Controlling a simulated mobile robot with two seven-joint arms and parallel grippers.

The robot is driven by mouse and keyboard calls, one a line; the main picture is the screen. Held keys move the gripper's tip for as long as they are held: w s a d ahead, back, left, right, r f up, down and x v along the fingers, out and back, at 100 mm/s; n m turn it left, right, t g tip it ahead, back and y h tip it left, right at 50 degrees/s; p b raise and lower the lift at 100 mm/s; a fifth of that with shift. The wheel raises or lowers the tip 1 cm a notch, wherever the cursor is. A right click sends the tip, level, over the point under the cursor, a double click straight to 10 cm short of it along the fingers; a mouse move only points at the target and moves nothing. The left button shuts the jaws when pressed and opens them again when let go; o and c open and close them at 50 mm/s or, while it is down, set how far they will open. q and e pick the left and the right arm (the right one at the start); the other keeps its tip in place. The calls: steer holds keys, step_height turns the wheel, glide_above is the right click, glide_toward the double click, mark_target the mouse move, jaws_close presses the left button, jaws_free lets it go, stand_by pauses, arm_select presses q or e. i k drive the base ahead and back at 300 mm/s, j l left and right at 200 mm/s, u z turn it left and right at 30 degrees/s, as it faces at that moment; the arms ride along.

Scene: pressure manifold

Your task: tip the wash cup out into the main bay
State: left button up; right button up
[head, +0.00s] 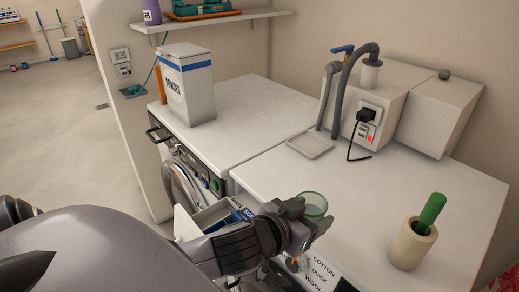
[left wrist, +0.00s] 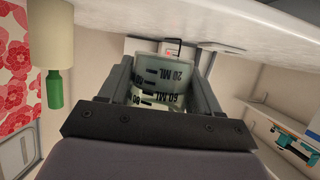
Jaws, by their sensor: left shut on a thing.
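The wash cup (head: 314,203) is a translucent greenish measuring cup. In the left wrist view the cup (left wrist: 165,75) shows dark ML marks and sits between the two fingers. My left gripper (head: 311,222) is shut on it. In the head view the cup looks roughly upright, with its rim up. It is at the front edge of the right machine, to the right of the pulled-out drawer (head: 203,217). The drawer has compartments, blue inside and partly lettered; my arm hides part of it, so the main bay is not fully visible. The cup's contents cannot be told. My right gripper is not in view.
A beige pot (head: 410,247) with a green-handled thing (head: 431,212) stands on the right worktop (head: 350,185). A powder box (head: 187,85) stands on the left machine top. A small tray (head: 310,146), hoses and a socket are behind. The worktop's middle is clear.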

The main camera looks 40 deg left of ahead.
mark_target(206, 218)
steer(key=k+j, duration=0.2)
steer(key=k+j+u, duration=0.15)
steer(key=u, duration=0.3)
steer(key=j+u, duration=0.1)
steer(key=u, duration=0.65)
